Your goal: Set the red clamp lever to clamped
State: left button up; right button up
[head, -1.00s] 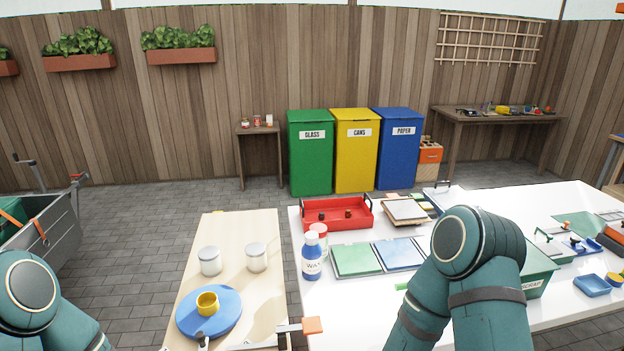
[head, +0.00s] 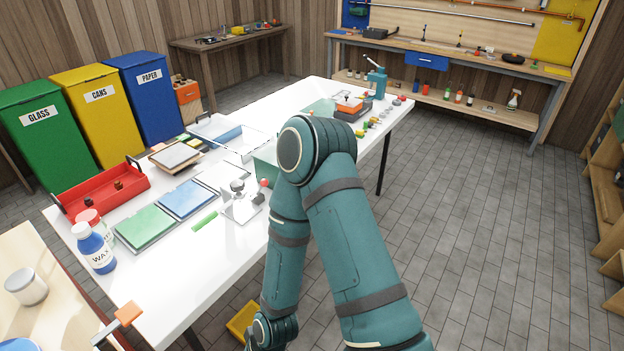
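A small red knob (head: 264,183) shows beside a dark part and a silver fixture (head: 238,190) on the white bench, just left of my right arm's elbow. I cannot tell whether this knob belongs to the red clamp lever, or how the lever is set. My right arm crosses the middle of the head view and bends down to the bottom, in front of the bench edge. Its gripper does not show clearly. My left arm and gripper are out of view.
The white bench (head: 180,285) holds a red tray (head: 75,198), a wax bottle (head: 92,250) and green and blue panels. An orange-ended bar (head: 129,313) sticks out at the lower left. A teal vise (head: 376,82) stands at the far end. Paved floor right is clear.

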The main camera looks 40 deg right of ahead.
aim_at(264, 182)
jog(key=z, duration=0.95)
